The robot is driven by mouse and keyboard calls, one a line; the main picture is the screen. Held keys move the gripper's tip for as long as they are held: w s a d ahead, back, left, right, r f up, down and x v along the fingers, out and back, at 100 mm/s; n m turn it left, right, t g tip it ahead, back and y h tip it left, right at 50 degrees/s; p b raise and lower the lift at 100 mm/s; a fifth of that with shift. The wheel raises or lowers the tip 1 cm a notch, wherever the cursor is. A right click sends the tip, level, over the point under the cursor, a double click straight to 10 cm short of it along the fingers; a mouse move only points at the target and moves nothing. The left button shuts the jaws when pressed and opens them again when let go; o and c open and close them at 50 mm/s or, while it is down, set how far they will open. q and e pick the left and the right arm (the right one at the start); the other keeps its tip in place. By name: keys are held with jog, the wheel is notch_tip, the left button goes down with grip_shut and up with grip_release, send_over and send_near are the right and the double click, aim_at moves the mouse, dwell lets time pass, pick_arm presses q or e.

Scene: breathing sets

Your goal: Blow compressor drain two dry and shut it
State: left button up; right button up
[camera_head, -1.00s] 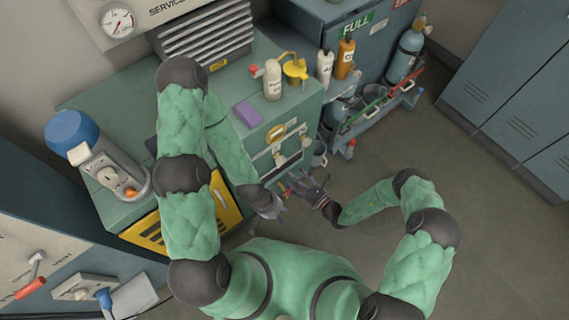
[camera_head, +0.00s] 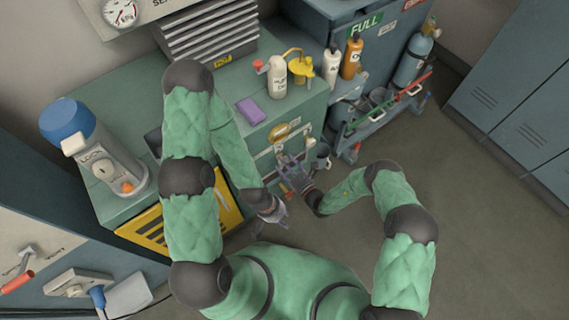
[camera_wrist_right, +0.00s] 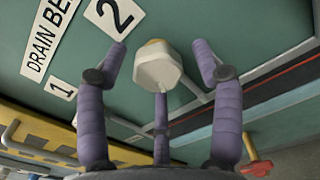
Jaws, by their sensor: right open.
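Drain two's pale knob (camera_wrist_right: 158,68) sits on the green bench front beside the number 2 label (camera_wrist_right: 113,14) in the right wrist view. My right gripper (camera_wrist_right: 160,58) is open, with its purple fingers spread around the knob and a gap on either side. In the head view my right gripper (camera_head: 293,170) is close to the bench front and hides part of it. My left gripper (camera_head: 274,210) is below and left of it, apart from the drains. Its fingers are too small to read, and I see nothing clearly held in it.
On the bench top (camera_head: 228,142) stand a white bottle (camera_head: 277,78), a yellow funnel-like piece (camera_head: 301,69) and a purple block (camera_head: 250,111). A number 1 label (camera_wrist_right: 61,89) is left of drain two. A cart (camera_head: 385,112) stands right of the bench. The floor (camera_head: 470,235) at right is clear.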

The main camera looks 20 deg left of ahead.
jog(key=shift+w+a, duration=0.15)
jog(key=shift+a, duration=0.1)
jog(key=c, duration=1.1)
